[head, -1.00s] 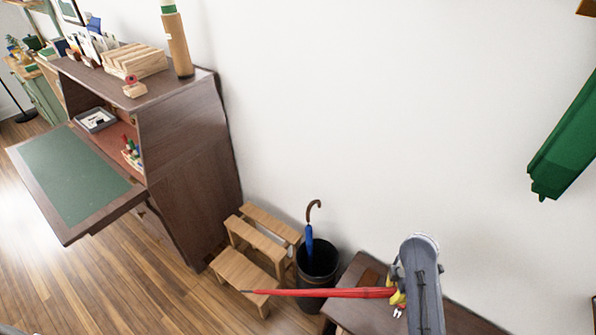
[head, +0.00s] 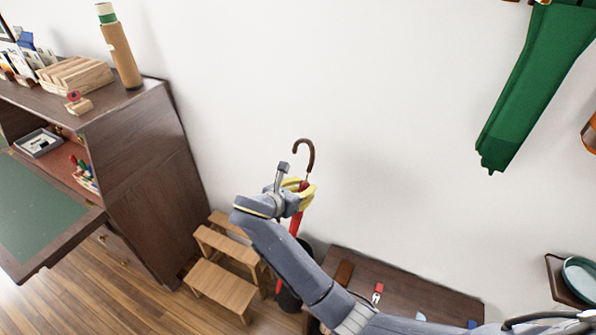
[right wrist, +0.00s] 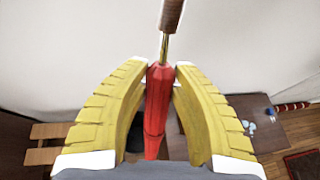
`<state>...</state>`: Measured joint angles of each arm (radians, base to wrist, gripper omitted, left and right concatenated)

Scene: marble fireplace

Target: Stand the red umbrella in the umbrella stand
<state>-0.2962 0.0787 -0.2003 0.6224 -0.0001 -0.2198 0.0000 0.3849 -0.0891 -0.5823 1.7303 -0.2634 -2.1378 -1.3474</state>
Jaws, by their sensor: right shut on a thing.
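The red umbrella (head: 295,222) hangs nearly upright in the head view, its brown crook handle (head: 309,158) at the top. My right gripper (head: 300,188) is shut around its upper part, just below the handle. In the right wrist view the umbrella's red body (right wrist: 156,105) runs between the yellow fingers of my right gripper (right wrist: 161,72). The dark umbrella stand (head: 289,299) is on the floor below, largely hidden by my right arm. The umbrella's lower end shows near it, but I cannot tell whether it is inside. My left gripper is out of view.
A wooden step stool (head: 222,285) stands left of the stand, with a brown desk (head: 160,170) beyond it. A dark wooden bench (head: 400,296) is to the right. A green hanging umbrella or cloth (head: 530,90) is at upper right. The wall between is bare.

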